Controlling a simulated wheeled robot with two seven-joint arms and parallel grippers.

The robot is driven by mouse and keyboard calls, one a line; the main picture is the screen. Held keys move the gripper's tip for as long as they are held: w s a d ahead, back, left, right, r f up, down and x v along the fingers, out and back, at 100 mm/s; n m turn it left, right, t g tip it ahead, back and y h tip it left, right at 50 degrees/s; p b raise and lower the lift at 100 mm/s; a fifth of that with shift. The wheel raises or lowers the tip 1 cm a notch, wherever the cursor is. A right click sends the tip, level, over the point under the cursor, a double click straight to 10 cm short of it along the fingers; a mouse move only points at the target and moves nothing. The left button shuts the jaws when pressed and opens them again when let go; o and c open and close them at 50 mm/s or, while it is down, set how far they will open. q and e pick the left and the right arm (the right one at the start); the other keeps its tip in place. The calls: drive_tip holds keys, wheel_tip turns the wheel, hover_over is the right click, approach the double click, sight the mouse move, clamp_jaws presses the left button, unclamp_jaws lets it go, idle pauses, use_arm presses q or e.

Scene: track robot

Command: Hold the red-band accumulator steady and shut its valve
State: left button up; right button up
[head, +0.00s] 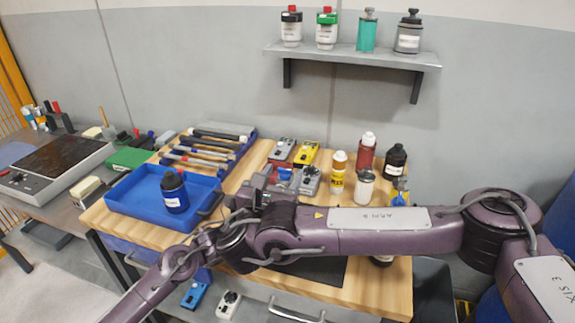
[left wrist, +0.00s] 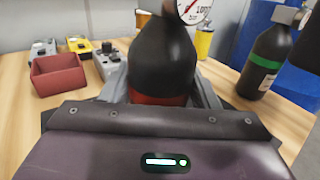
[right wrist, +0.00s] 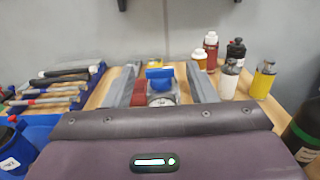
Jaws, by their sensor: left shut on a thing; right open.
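The red-band accumulator is a black bottle (left wrist: 163,62) with a red band (left wrist: 158,99) and a round gauge (left wrist: 190,10) on top. My left gripper (left wrist: 162,88) is shut around its body at the red band, and the bottle looks upright. Its blue valve handle (right wrist: 160,76) shows in the right wrist view, above the gauge (right wrist: 162,99). My right gripper (right wrist: 165,84) is open, with its fingers on either side of the handle and apart from it. In the head view my right gripper (head: 268,186) hides most of the accumulator. I cannot tell the valve's position.
A green-band accumulator (left wrist: 264,62) stands close on the right. A red box (left wrist: 58,75) lies to the left. Several bottles (head: 366,152) stand at the bench's back right. A blue tray (head: 128,190) with a blue bottle (head: 174,192) and a hammer rack (head: 240,147) are left.

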sight(284, 171)
drive_tip(key=shift+x, duration=2.25)
drive_tip(key=c, duration=1)
